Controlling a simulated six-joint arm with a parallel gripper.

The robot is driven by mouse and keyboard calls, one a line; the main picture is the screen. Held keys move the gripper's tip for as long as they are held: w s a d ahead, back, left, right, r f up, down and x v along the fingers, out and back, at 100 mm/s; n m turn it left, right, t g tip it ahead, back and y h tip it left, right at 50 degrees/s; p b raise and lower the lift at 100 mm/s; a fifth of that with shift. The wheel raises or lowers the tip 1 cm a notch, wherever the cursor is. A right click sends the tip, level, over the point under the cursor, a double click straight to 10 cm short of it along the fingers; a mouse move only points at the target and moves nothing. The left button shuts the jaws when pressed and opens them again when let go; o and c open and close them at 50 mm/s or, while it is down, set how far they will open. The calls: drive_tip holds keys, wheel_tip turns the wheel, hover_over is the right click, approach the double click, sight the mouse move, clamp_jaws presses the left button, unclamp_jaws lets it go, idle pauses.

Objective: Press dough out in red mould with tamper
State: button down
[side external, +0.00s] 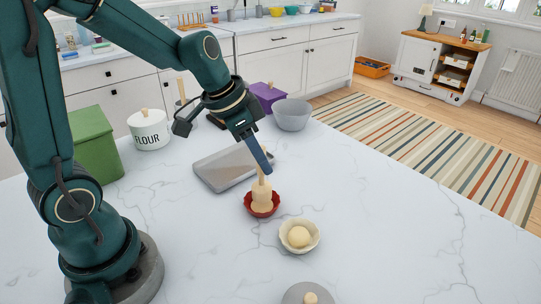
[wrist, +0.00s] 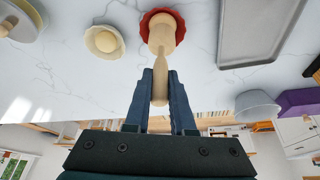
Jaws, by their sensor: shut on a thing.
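The red mould (side external: 262,212) is a small fluted dish on the marble counter, right of the grey tray. The pale wooden tamper (side external: 262,195) stands roughly upright with its wide end inside the mould. My gripper (side external: 263,172) is shut on the tamper's handle, above the mould. In the wrist view my gripper (wrist: 161,85) has its two blue fingers on either side of the tamper handle (wrist: 160,82), and the red mould (wrist: 150,17) shows beyond its wide end. Any dough in the red mould is hidden beneath the tamper.
A cream fluted mould (side external: 299,246) holding a ball of dough sits close to the red mould, toward the front right. A grey tray (side external: 212,181) lies behind. A grey bowl (side external: 292,114), purple box (side external: 264,96), flour jar (side external: 149,130) and green box (side external: 93,145) stand farther back. The right counter is clear.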

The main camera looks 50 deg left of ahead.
sight(262, 146)
drive_tip(key=shift+f, duration=0.2)
idle(0.5)
drive_tip(key=shift+f, duration=0.35)
drive_tip(key=shift+f, duration=0.65)
idle(1.3)
drive_tip(key=shift+r, duration=1.2)
drive_tip(key=shift+r, duration=1.6)
